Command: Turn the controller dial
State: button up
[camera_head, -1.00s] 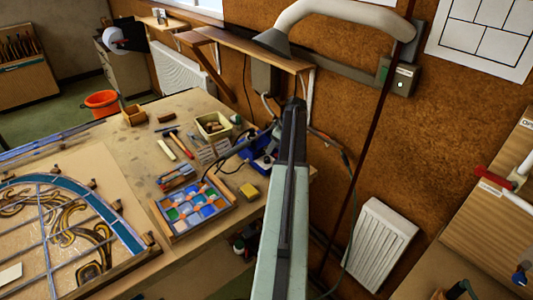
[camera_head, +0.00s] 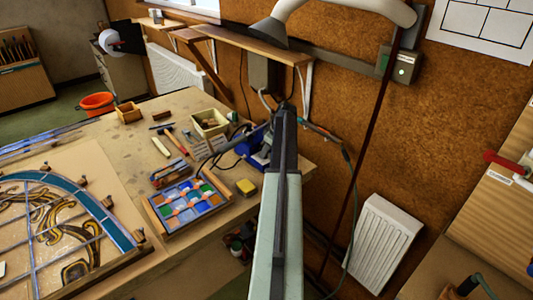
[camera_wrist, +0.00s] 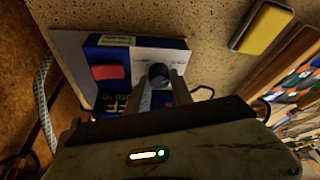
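The controller is a blue and white box on the bench, seen in the wrist view (camera_wrist: 145,55) with a red switch (camera_wrist: 110,72) and a small dark display (camera_wrist: 108,103). Its round dark dial (camera_wrist: 158,73) is beside the switch. My gripper (camera_wrist: 162,84) has its two fingers apart, with the dial between or just beyond their tips; I cannot tell whether they touch it. In the head view, the blue controller (camera_head: 247,148) is partly hidden behind my arm, and the gripper's fingers are hidden.
A yellow sponge-like block (camera_head: 246,187) and a tray of coloured glass (camera_head: 178,214) lie near the controller. A cable (camera_head: 345,175) hangs at the bench's right. A fume hose (camera_head: 340,10) and shelf (camera_head: 250,45) are above. The leaded panel (camera_head: 60,215) lies at left.

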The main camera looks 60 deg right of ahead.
grip_shut()
jog(key=shift+d, duration=0.1)
jog(key=m, duration=0.1)
jog(key=m+h, duration=0.1)
jog(key=shift+a+m, duration=0.3)
jog(key=shift+m, duration=0.1)
jog(key=m+h, duration=0.1)
jog(key=m, duration=0.1)
jog(key=m+g+h, duration=0.1)
jog(key=m, duration=0.2)
jog(key=shift+w+a+m, duration=0.1)
jog(key=shift+m, duration=0.2)
jog(key=m+g+h, duration=0.1)
jog(key=m, duration=0.3)
jog(key=shift+w, duration=0.1)
jog(key=m+g, duration=0.1)
jog(key=m, duration=0.1)
jog(key=m+g, duration=0.1)
jog(key=m, duration=0.2)
jog(key=shift+w+h, duration=0.1)
jog(key=shift+h, duration=0.2)
jog(key=shift+a+m, duration=0.1)
jog(key=shift+m, duration=0.2)
